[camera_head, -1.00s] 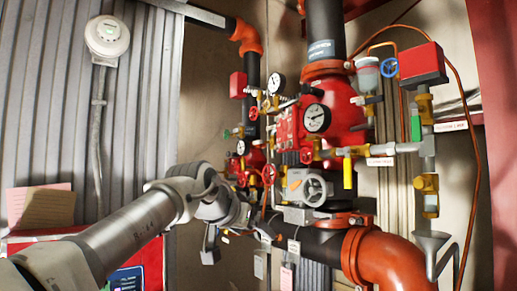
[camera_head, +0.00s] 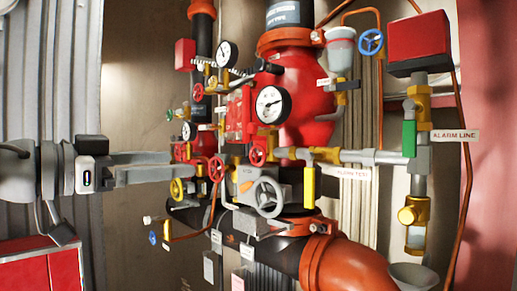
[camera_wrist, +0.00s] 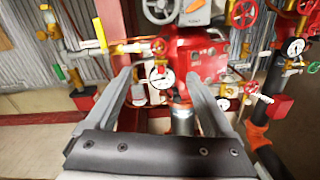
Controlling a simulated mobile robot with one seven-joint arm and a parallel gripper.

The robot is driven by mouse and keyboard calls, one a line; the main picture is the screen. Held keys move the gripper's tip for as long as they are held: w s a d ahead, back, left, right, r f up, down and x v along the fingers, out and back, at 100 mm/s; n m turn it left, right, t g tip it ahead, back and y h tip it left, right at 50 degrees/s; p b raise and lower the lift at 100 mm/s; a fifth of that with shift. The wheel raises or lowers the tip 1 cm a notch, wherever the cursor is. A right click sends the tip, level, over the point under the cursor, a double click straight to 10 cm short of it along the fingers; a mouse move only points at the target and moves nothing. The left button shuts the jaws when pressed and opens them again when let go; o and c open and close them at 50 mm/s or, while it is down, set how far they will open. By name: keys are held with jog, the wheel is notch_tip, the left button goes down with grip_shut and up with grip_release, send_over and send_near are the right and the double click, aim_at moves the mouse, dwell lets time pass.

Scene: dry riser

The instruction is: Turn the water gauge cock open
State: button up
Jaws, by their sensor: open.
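My gripper (camera_head: 190,165) reaches in from the left in the head view, its fingers pointing at the red valve assembly. In the wrist view my gripper (camera_wrist: 158,78) is open, its two grey fingers apart with nothing held. A white-faced gauge (camera_head: 270,105) sits at the front of the red valve body (camera_head: 306,118); a gauge in the wrist view (camera_wrist: 162,78) shows between the fingertips. A second gauge (camera_head: 227,55) is higher on the left. Small red handwheels (camera_head: 257,156) and yellow-handled fittings lie near the gauges. I cannot tell which fitting is the water gauge cock.
A grey handwheel (camera_head: 267,196) is low in front. A yellow lever (camera_head: 309,188), a green lever (camera_head: 409,139), a red box (camera_head: 418,42) and a blue wheel (camera_head: 371,41) are on the right. An orange elbow pipe (camera_head: 345,267) fills the lower right.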

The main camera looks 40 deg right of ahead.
aim_at(255, 156)
jog(key=d+p, duration=0.1)
jog(key=d, duration=0.4)
jog(key=d+p, duration=0.1)
jog(key=d, duration=0.5)
jog(key=w+d+p, duration=0.1)
jog(key=d, duration=0.5)
jog(key=shift+w+r, duration=0.1)
jog(key=c, duration=1.4)
